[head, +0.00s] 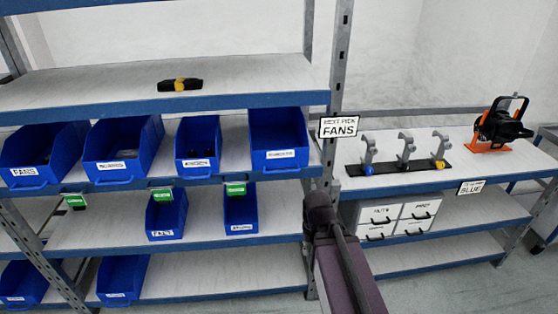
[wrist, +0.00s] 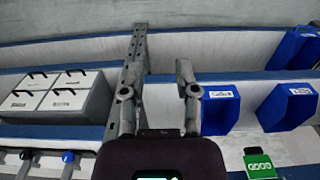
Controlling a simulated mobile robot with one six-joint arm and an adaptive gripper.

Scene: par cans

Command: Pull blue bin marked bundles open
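Several blue bins with white labels stand on the rack. On the upper row, the leftmost reads FANS (head: 30,185). The others are a second bin (head: 115,172), a narrow third bin (head: 197,162) and a fourth bin (head: 280,155); their labels are too small to read surely, so I cannot tell which says bundles. My gripper (wrist: 157,78) shows in the wrist view with its two fingers apart and nothing between them. It faces the rack post, with a blue bin (wrist: 220,112) to its right and apart from it. In the head view my arm hides the gripper's fingers.
Two more blue bins (head: 166,215) (head: 240,210) sit on the middle shelf, under green tags (head: 161,195). A steel post (head: 338,70) carries a FANS sign (head: 338,127). White drawers (head: 380,216), hooks (head: 405,150) and a black lamp (head: 500,122) are on the right.

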